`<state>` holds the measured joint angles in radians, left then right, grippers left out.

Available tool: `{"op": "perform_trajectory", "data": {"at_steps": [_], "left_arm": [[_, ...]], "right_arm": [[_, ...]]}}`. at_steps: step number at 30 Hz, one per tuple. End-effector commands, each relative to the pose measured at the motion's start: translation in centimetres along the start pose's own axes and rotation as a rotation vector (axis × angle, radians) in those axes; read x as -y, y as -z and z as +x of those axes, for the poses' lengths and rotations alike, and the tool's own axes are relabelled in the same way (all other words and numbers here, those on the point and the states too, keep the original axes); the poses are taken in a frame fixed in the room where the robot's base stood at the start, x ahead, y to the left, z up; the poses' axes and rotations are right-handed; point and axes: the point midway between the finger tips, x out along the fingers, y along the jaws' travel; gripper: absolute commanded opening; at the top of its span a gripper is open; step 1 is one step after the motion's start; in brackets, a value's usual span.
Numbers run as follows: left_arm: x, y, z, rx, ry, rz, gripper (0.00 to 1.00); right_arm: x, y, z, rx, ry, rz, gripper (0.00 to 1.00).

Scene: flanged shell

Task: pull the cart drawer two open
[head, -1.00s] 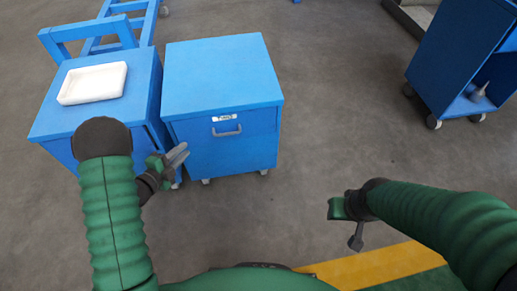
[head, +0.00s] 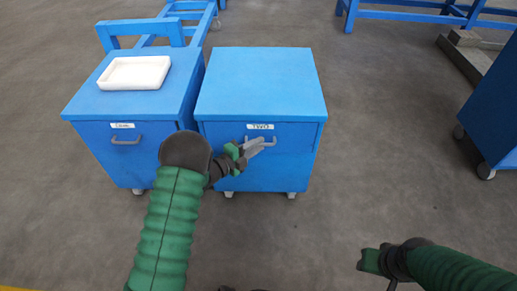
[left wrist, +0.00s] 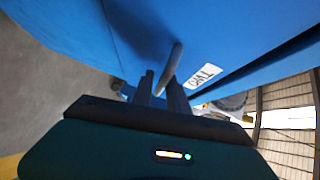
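The blue cart labelled TWO (head: 260,82) stands on the floor, and its drawer front looks flush with the body. Its label (head: 260,127) sits above a grey bar handle (head: 274,141). My left gripper (head: 254,147) is at this handle, partly covering it in the head view. In the left wrist view the handle (left wrist: 173,62) reaches down between the two fingertips (left wrist: 160,88), which stand apart on either side of it; a firm grip is not visible. My right gripper (head: 370,262) is low at the right, away from the carts; its fingers are unclear.
A second blue cart (head: 92,100) with its own handle (head: 126,140) and a white tray (head: 135,72) on top stands close on the left. A blue shelf cart (head: 495,115) is at the right edge. Floor between is clear.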

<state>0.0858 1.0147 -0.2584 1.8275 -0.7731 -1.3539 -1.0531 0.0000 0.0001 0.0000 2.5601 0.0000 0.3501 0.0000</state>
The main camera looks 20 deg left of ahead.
Motion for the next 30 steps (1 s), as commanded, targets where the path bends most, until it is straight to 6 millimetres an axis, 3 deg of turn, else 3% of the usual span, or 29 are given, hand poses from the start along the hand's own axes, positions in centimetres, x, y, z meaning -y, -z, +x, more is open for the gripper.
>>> {"op": "perform_trajectory", "data": {"at_steps": [10,15,30], "left_arm": [[0.10,-0.01,0.78,0.001,0.000,0.000,0.19],[0.06,-0.01,0.75,0.001,0.000,0.000,0.00],[-0.09,-0.02,0.72,0.001,-0.003,-0.001,0.00]], "right_arm": [[0.00,-0.05,0.25,0.000,0.000,0.000,0.36],[0.00,-0.06,0.25,0.000,0.000,0.000,0.36],[0.00,-0.06,0.27,0.000,0.000,0.000,0.36]]}}
